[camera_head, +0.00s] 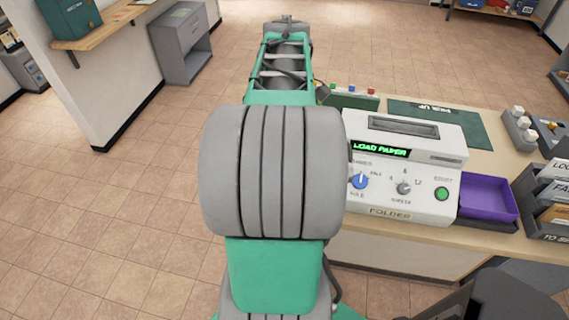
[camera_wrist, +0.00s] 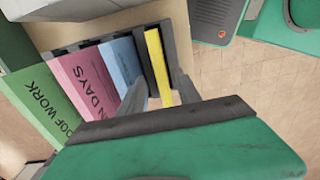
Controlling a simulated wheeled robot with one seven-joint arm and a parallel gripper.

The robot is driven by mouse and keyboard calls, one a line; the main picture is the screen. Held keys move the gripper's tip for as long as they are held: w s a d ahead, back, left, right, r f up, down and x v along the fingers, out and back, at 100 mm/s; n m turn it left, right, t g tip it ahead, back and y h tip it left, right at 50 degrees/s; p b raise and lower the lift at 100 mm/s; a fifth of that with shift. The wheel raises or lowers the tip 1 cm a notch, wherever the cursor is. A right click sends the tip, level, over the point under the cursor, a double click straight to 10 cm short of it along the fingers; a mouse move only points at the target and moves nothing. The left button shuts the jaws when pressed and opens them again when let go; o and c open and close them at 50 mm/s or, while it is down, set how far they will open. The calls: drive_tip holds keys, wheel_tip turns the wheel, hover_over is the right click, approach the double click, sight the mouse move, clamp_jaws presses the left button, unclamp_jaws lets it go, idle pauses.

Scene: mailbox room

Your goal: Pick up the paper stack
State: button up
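In the wrist view a yellow paper stack (camera_wrist: 158,65) stands on edge at the right end of a dark slotted rack (camera_wrist: 68,50). Beside it stand blue (camera_wrist: 121,67), pink (camera_wrist: 88,82) and green (camera_wrist: 40,105) sheets; parts of words show on the pink and green ones. My gripper (camera_wrist: 163,93) has its two grey fingers apart, reaching toward the yellow stack's near end, one on each side. Whether they touch it I cannot tell. In the head view my arm fills the middle and my gripper is not visible.
In the head view a white folder machine (camera_head: 410,150) reading "LOAD PAPER" stands on the counter, with a purple tray (camera_head: 487,197) on its right. A dark rack of labelled papers (camera_head: 550,205) is at the right edge. Open tiled floor lies left.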

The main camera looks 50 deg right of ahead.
wheel_tip(320, 180, down, 6)
drive_tip(key=p, duration=0.1)
drive_tip(key=shift+w+a+f, duration=0.2)
drive_tip(key=shift+w+f, duration=0.05)
drive_tip(key=shift+c, duration=0.3)
clamp_jaws()
idle(0.9)
